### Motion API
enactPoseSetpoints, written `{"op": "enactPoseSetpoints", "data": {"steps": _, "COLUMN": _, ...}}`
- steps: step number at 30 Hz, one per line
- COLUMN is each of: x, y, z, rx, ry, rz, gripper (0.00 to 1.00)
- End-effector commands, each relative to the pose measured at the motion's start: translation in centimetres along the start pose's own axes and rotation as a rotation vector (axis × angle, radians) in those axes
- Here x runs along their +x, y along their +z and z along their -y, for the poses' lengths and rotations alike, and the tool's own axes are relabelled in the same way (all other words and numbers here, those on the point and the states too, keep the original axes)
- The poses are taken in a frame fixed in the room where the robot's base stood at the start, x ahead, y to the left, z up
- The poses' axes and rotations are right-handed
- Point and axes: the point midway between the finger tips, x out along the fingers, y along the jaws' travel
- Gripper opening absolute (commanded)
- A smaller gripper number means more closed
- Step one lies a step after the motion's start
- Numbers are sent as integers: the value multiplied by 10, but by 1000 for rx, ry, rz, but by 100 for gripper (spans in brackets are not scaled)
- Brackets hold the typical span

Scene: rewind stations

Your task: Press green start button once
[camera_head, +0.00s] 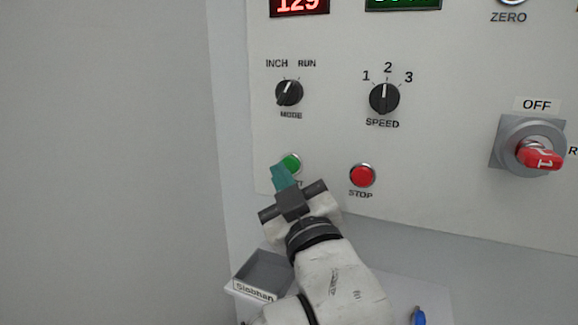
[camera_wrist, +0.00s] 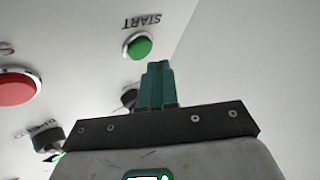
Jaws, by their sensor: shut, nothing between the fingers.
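The green start button (camera_head: 291,162) is a round green cap in a metal ring on the pale panel, left of the red stop button (camera_head: 362,175). In the wrist view the green button (camera_wrist: 139,46) shows upside-down with its START label above it. My gripper (camera_head: 281,176) has its teal fingers shut and empty. The fingertips overlap the lower left of the green button in the head view. In the wrist view the fingertips (camera_wrist: 158,66) appear just below and right of the button, with a small gap in the picture. I cannot tell whether they touch the panel.
The mode knob (camera_head: 289,93) and speed knob (camera_head: 384,98) sit above the buttons. A red rotary switch (camera_head: 539,155) on a grey plate is at right. A grey tray labelled Siobhan (camera_head: 262,274) and a blue object (camera_head: 418,316) are below. The left wall is bare.

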Motion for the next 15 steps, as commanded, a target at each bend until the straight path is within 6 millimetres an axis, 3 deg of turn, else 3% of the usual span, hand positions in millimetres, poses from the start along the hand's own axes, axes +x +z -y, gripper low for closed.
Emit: {"op": "enactPoseSetpoints", "data": {"steps": 15, "x": -31, "y": -22, "z": 23, "rx": 0, "ry": -2, "rz": 0, "gripper": 0}}
